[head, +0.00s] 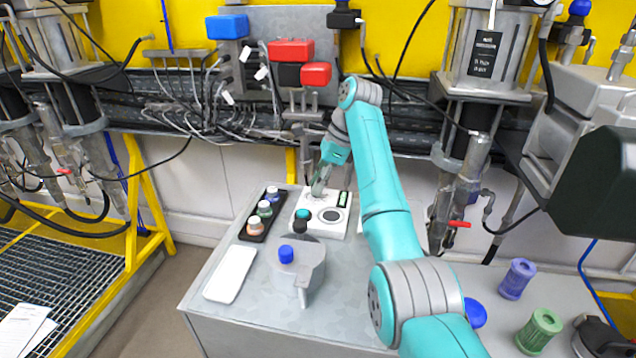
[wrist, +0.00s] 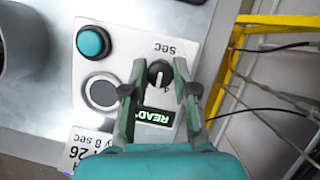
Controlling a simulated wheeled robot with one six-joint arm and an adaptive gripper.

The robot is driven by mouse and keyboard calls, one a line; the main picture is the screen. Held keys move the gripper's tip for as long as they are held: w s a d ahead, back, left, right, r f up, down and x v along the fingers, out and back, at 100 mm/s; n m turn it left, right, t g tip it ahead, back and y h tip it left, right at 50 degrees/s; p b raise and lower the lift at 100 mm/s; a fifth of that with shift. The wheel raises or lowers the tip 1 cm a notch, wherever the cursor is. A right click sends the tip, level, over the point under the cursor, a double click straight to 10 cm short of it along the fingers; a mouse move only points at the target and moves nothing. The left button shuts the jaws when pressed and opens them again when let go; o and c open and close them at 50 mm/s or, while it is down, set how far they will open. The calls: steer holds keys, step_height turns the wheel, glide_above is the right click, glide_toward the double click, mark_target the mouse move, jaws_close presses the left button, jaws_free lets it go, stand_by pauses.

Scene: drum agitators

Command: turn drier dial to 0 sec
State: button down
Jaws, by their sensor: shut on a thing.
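The drier panel (head: 322,228) is a white plate on the grey bench, and it fills the middle of the wrist view (wrist: 127,60). The dial (wrist: 159,73) is a black round knob with a pale mark, below the upside-down word SEC. The digit 4 shows beside it; I cannot tell the exact setting. My gripper (head: 319,188) reaches down to the panel's far side. In the wrist view my gripper (wrist: 160,80) is shut on the dial, one finger on each side. The fingers hide part of the scale. The dark display (wrist: 155,116) reads READY in green.
The panel also carries a teal button (wrist: 92,42) and a grey disc (wrist: 101,91). Spools (head: 540,331) stand right.

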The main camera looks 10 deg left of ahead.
steer(key=n+g, duration=0.1)
steer(key=n, duration=0.3)
steer(key=shift+h, duration=0.4)
steer(key=shift+w+n+g, duration=0.1)
steer(key=shift+n+g, duration=0.2)
steer(key=c, duration=0.9)
jaws_free()
steer(key=shift+f+m, duration=0.1)
steer(key=shift+m, duration=0.3)
